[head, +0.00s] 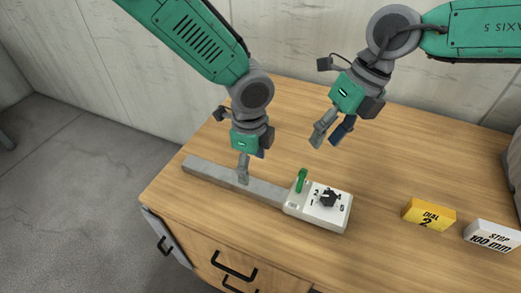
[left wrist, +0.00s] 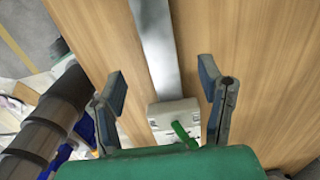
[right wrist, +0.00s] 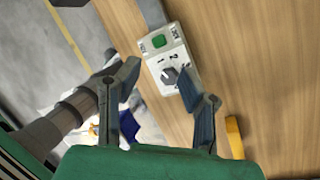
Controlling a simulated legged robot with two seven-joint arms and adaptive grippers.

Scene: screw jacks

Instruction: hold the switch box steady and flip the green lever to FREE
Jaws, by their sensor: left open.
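The white switch box (head: 318,214) sits on the wooden table at the right end of a long grey bar (head: 212,177). Its green lever (head: 301,181) stands up at the box's left part, and a black dial knob (head: 328,197) is right of it. My left gripper (head: 250,168) is open over the bar, left of the box; in the left wrist view the bar (left wrist: 156,50) runs between its spread fingers. My right gripper (head: 328,141) is open and empty, above and behind the box. The right wrist view shows the box (right wrist: 179,51) and lever (right wrist: 159,40) beyond its fingers. I cannot read the lever's label.
A yellow block marked DIAL 2 (head: 428,215) and a white block marked STOP 100 mm (head: 491,236) stand right of the box. A wall is behind the table. Drawers with black handles (head: 234,266) are in front. The table behind the box is clear.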

